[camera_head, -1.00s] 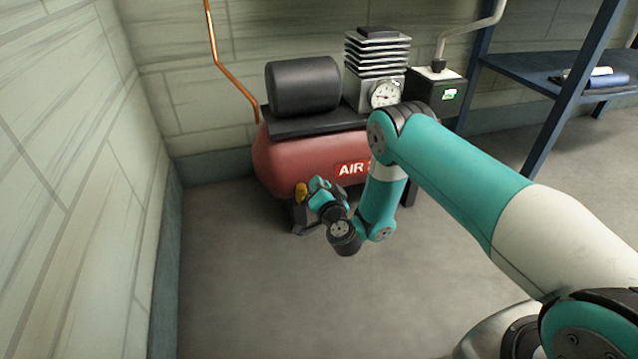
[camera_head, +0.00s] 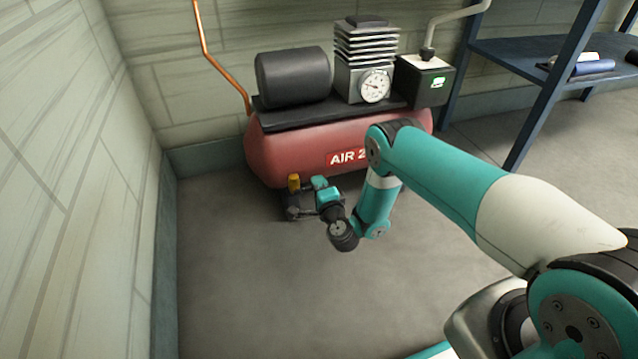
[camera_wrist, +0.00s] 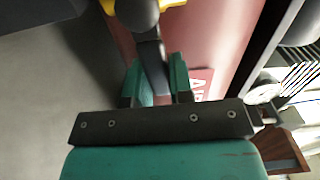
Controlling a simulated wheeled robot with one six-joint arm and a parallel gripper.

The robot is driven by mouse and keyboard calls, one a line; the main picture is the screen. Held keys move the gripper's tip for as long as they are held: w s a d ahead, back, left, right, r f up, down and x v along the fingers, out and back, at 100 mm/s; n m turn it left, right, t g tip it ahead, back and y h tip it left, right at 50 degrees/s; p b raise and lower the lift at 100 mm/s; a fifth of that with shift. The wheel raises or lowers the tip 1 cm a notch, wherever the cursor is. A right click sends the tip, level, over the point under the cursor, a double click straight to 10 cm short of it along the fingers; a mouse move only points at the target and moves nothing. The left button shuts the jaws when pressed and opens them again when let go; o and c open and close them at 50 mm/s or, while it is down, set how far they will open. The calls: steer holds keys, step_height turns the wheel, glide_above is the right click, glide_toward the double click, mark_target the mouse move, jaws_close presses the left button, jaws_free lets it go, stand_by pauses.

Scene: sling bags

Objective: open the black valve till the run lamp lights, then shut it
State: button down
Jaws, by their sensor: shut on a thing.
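The black valve (camera_wrist: 152,65) shows in the wrist view as a dark bar with a rounded end, beside a yellow part (camera_wrist: 172,3). My gripper (camera_wrist: 157,78) is shut on this bar, one teal finger on each side. In the head view my gripper (camera_head: 312,193) is at the low left front of the red air tank, close to the yellow part (camera_head: 293,182) and a dark piece under it (camera_head: 292,207). Much of the valve is hidden there. A small bright green-and-white panel (camera_head: 437,82) shows on the black box; I cannot tell whether it is the run lamp.
The red tank (camera_head: 275,155) carries a black motor drum (camera_head: 292,77), a finned pump and a dial gauge (camera_head: 375,85). A copper pipe (camera_head: 215,55) runs up the wall. A blue shelf (camera_head: 530,58) stands at right. The floor in front is clear.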

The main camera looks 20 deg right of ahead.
steer(key=shift+s+a+f, duration=0.15)
steer(key=shift+a+f, duration=0.15)
steer(key=shift+f, duration=0.05)
stand_by(0.3)
steer(key=c, duration=1)
jaws_free()
steer(key=shift+d+r+m, duration=0.1)
steer(key=shift+d+m, duration=0.05)
steer(key=shift+m, duration=0.15)
steer(key=shift+r+p, duration=0.1)
steer(key=shift+p, duration=0.2)
steer(key=s+p, duration=1.7)
steer(key=p, duration=0.3)
steer(key=shift+s, duration=0.15)
